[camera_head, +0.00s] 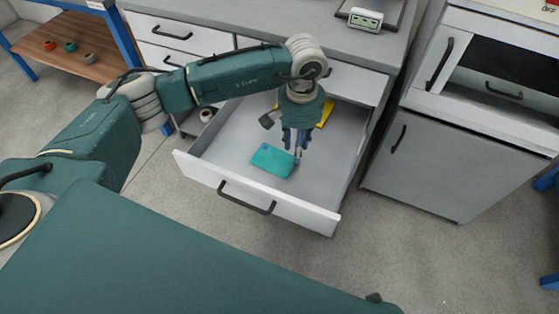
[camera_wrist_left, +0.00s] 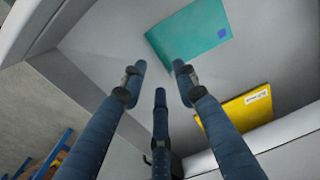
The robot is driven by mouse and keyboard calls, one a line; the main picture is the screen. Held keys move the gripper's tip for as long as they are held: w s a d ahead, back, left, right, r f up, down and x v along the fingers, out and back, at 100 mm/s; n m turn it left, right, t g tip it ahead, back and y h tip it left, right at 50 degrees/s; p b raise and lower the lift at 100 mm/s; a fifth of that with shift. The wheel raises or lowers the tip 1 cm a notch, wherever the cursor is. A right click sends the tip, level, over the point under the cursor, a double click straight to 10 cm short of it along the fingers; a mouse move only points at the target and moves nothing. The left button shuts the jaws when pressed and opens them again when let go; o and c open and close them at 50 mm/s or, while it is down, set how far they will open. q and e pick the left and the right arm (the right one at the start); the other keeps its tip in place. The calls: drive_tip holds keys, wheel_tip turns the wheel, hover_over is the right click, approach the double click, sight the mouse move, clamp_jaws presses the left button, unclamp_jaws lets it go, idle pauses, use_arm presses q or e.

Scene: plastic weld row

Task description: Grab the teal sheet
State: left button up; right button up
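The teal sheet (camera_head: 270,160) lies flat in the open white drawer (camera_head: 235,202), toward its front. It has a small blue square on one corner. It also shows in the left wrist view (camera_wrist_left: 188,35), beyond the fingertips. My left gripper (camera_head: 297,150) points down into the drawer beside the sheet's right end. Its fingers (camera_wrist_left: 160,75) are spread apart with nothing between them, and a gap to the sheet shows in the wrist view. My right gripper is out of view.
A yellow piece with a white label (camera_wrist_left: 240,115) lies deeper in the drawer, partly hidden by my arm in the head view (camera_head: 327,112). A dark piece (camera_head: 267,120) is left of the gripper. Drawer walls surround the gripper. A grey cabinet (camera_head: 440,165) stands to the right.

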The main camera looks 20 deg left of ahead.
sight(275, 161)
use_arm(q)
wheel_tip(275, 161, down, 7)
drive_tip(key=shift+d+r, duration=0.1)
clamp_jaws()
idle(0.3)
